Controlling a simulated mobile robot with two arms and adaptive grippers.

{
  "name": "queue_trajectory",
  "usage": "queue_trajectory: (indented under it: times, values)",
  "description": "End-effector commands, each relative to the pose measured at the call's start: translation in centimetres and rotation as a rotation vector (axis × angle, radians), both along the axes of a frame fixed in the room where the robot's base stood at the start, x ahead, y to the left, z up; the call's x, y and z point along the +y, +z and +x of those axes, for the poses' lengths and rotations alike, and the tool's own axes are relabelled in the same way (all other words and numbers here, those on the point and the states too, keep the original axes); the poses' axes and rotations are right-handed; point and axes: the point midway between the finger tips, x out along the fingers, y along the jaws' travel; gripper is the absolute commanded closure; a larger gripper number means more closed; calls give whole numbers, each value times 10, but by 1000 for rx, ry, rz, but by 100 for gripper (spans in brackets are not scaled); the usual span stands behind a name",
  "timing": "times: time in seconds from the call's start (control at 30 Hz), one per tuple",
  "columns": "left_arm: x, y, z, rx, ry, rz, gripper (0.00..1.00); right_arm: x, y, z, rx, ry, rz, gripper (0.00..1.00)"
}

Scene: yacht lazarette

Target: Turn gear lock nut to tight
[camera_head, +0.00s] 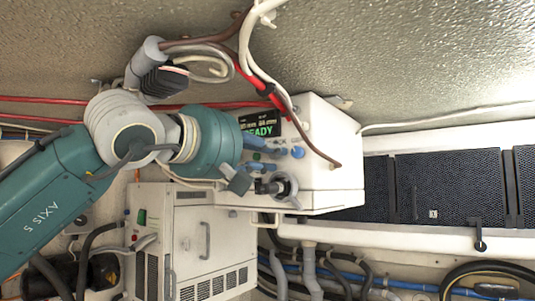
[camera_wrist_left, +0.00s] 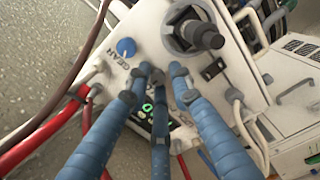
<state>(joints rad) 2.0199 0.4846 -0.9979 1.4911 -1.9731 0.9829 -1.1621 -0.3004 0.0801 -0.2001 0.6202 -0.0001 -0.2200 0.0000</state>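I cannot tell which fitting is the gear lock nut. My left gripper (camera_head: 270,158) has its blue fingers pointed at the box face. In the wrist view its fingertips (camera_wrist_left: 160,70) are apart, beside the knob; contact is unclear. My right gripper is out of view.
Red cables (camera_head: 60,101) and white hoses (camera_head: 246,45) hang around the arm and box. A vented white cabinet (camera_head: 205,240) stands below. Dark panels (camera_head: 448,187) lie to the right, with pipes and hoses underneath.

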Motion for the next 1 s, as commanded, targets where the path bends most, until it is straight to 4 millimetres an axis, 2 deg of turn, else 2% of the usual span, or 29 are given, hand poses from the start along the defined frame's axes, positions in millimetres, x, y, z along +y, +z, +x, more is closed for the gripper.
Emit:
queue_trajectory:
  times: [0.3,0.43,0.8,1.0]
  values:
    - [1,2,-1,-4,0,-4,66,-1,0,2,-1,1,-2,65]
    - [7,3,-8,-5,0,-5,66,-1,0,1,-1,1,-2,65]
    - [51,3,-67,-6,1,-4,66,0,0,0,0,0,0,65]
    - [67,2,-90,-3,0,-3,66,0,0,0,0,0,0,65]
